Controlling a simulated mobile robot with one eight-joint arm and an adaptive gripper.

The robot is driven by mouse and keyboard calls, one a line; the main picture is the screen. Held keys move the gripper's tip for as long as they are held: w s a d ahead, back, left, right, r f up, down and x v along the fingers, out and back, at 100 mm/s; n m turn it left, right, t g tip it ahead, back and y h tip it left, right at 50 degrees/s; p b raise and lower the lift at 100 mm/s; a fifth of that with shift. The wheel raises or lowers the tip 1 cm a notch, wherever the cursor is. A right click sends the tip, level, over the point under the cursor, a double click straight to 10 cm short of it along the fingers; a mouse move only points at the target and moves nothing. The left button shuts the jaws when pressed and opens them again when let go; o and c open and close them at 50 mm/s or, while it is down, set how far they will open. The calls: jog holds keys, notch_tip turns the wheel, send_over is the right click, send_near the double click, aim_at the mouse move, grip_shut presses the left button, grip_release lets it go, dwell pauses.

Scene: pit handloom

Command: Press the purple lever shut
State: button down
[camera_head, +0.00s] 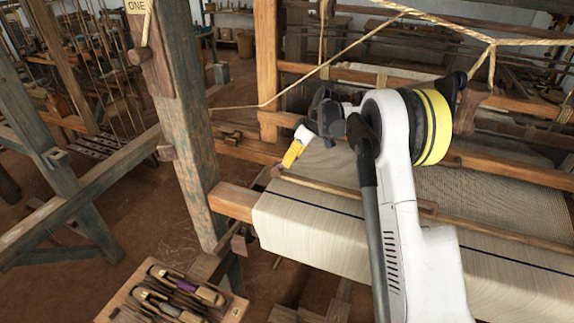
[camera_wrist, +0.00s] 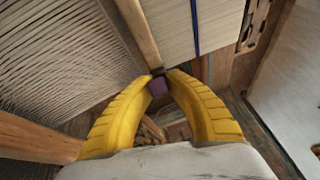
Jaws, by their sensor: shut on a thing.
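My gripper (camera_wrist: 161,78) shows in the wrist view with its two yellow fingers curved together around the small purple lever (camera_wrist: 158,87). The fingertips close on it at the end of a wooden bar (camera_wrist: 138,30). Part of the lever is hidden by the fingers, and I cannot tell its angle. In the head view my gripper (camera_head: 291,156) points down and left at the near left end of the loom, by the cloth roll. The lever cannot be made out clearly there.
The cloth roll (camera_head: 310,222) with a dark blue stripe lies below my arm. A thick wooden post (camera_head: 184,120) stands left of my gripper. A wooden tray (camera_head: 237,309) with several shuttles is at the lower left. Ropes (camera_head: 368,33) cross above the loom.

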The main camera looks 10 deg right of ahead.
jog(key=f+t+y+b, duration=0.1)
jog(key=b, duration=0.1)
jog(key=d+f+y+b, duration=0.1)
jog(key=b, duration=0.1)
jog(key=f+t+y+b, duration=0.1)
jog(key=b, duration=0.1)
jog(key=shift+s+d+t+y, duration=0.15)
jog(key=shift+s+t+y, duration=0.15)
jog(key=shift+s, duration=0.1)
jog(key=f+t+y+b, duration=0.1)
jog(key=b, duration=0.1)
jog(key=shift+y+b, duration=0.3)
jog(key=shift+b, duration=0.1)
jog(key=shift+f+t+y+b, duration=0.2)
jog(key=shift+t+y+b, duration=0.3)
jog(key=shift+b, duration=0.45)
jog(key=c, duration=1.3)
grip_release()
jog(key=shift+c, duration=0.2)
jog(key=shift+r, duration=0.1)
jog(key=v, duration=1.2)
jog(key=shift+d+f, duration=0.15)
jog(key=shift+f, duration=0.05)
